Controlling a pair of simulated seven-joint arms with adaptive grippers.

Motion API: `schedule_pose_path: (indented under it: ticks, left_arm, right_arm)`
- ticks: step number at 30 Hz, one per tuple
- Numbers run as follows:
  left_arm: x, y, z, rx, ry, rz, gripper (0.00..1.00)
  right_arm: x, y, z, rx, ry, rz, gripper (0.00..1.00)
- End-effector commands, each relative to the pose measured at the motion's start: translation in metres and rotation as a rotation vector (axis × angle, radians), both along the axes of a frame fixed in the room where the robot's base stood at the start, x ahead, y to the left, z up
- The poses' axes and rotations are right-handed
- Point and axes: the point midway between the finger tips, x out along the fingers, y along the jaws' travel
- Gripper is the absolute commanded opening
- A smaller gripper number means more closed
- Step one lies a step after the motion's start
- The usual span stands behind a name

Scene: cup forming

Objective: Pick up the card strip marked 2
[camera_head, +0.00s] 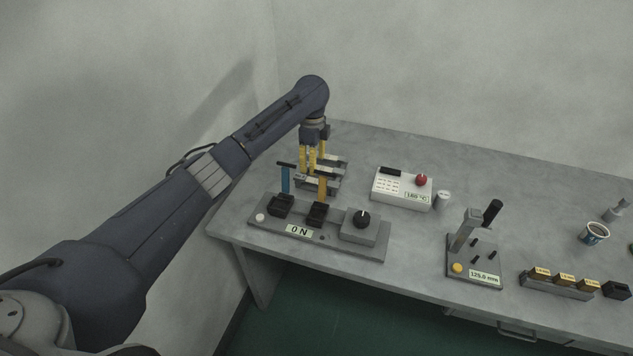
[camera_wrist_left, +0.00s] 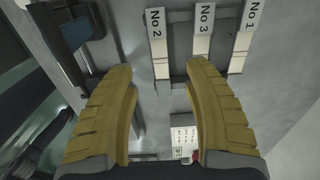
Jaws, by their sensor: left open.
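The card strip marked No 2 (camera_wrist_left: 157,42) is a pale strip with a dark label, lying in a grey rack (camera_wrist_left: 178,85) with strips No 3 (camera_wrist_left: 203,32) and No 1 (camera_wrist_left: 245,38) to its right in the left wrist view. My left gripper (camera_head: 313,160) is over the rack in the head view, pointing down, and hides much of the strips. Its yellow fingers (camera_wrist_left: 160,75) are open and empty. Strip No 2 shows between and beyond the fingertips; I cannot tell the height gap. My right gripper is not in view.
A force tester (camera_head: 300,230) reading 0 N, with blue and yellow uprights, stands close in front of the rack. A white heater box (camera_head: 400,188) with a red knob is to the right.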

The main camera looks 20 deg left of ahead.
Motion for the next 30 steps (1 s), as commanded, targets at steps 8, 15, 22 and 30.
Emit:
schedule_pose_path:
  ticks: [8, 15, 22, 30]
  left_arm:
    - [0.0, 0.0, -0.018, -0.001, -0.001, 0.0, 0.51]
    - [-0.001, -0.002, -0.038, -0.002, 0.003, 0.001, 0.51]
    - [-0.001, -0.002, -0.063, -0.001, 0.001, 0.001, 0.51]
    - [0.0, -0.002, -0.071, 0.0, -0.001, 0.0, 0.51]
  right_arm:
    - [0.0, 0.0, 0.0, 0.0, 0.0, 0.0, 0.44]
    - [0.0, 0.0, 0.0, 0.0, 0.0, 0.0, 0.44]
    - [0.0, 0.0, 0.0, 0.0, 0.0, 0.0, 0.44]
    - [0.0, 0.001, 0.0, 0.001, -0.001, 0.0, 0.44]
